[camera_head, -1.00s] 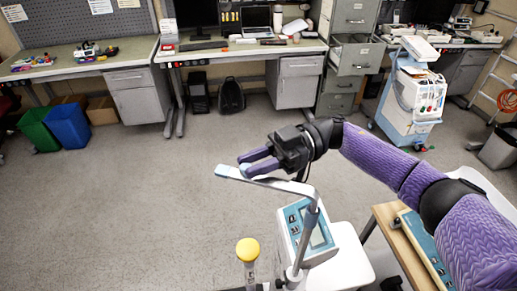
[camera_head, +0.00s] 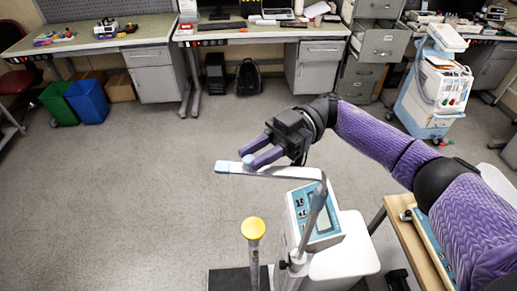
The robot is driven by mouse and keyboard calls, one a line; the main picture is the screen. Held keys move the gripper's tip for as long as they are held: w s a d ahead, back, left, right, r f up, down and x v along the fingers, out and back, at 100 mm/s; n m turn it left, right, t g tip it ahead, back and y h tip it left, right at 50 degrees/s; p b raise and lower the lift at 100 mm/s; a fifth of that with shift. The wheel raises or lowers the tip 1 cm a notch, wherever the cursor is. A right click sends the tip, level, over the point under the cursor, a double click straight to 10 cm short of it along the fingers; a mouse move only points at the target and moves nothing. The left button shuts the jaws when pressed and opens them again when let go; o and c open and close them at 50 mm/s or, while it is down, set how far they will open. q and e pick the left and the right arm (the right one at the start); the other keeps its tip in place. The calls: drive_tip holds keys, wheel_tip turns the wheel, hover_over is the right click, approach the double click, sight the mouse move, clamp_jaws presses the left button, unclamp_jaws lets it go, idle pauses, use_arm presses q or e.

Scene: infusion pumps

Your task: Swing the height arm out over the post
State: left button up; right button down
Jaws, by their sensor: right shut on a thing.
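The height arm (camera_head: 290,172) is a grey bar with a light blue end cap at its left tip. It runs left from the top of a slanted grey rod beside the infusion pump (camera_head: 318,212). The post (camera_head: 254,262) stands upright with a yellow cap (camera_head: 253,228) on top. In the picture the bar passes above the yellow cap; the height gap between them is hard to judge. My right gripper (camera_head: 252,162), with purple fingers, is shut on the bar near its left end. My left gripper is not in view.
A dark base plate (camera_head: 228,280) lies around the post's foot. A white surface (camera_head: 345,252) is beside the pump, and a wooden table (camera_head: 412,240) stands at the right under my arm. The floor (camera_head: 150,200) to the left is clear. Workbenches line the back.

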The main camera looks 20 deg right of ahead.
drive_tip(key=c, duration=0.5)
unclamp_jaws()
drive_tip(key=b+v, duration=0.8)
drive_tip(key=v, duration=0.2)
